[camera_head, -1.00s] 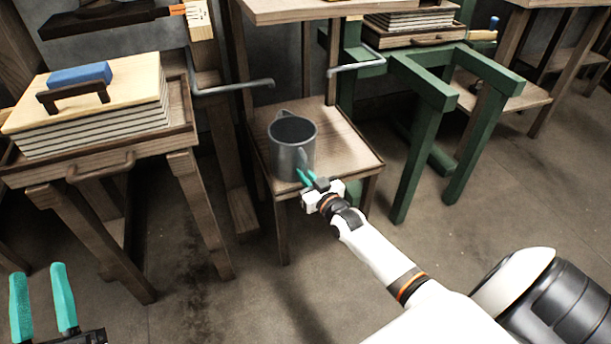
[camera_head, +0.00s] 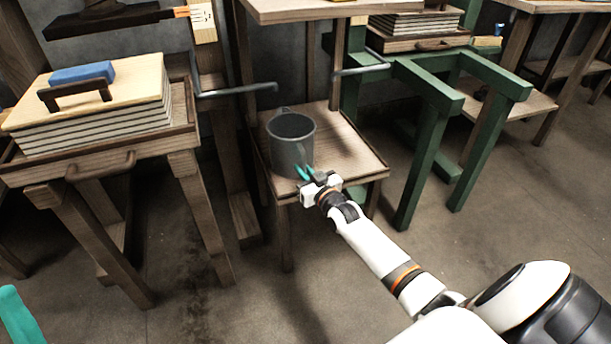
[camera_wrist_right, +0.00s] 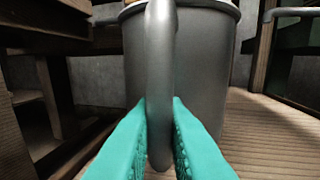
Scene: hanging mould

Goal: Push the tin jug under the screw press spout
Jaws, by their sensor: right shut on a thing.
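The grey tin jug (camera_head: 291,150) stands upright on a low wooden stand (camera_head: 350,165), near its left side. It fills the middle of the right wrist view (camera_wrist_right: 205,70), with its handle (camera_wrist_right: 160,60) towards the camera. My right gripper (camera_head: 304,173) is shut on the handle, with its teal fingers (camera_wrist_right: 160,125) on either side of it. My left gripper shows only as part of a teal finger (camera_head: 18,315) at the lower left corner. I cannot make out the screw press spout; a wooden board (camera_head: 300,10) above the stand may belong to the press.
Bent metal rods (camera_head: 235,90) stick out on both sides above the stand. A wooden table (camera_head: 100,165) with stacked boards is on the left. A green frame (camera_head: 430,95) stands close on the right. Bare shelf lies right of the jug.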

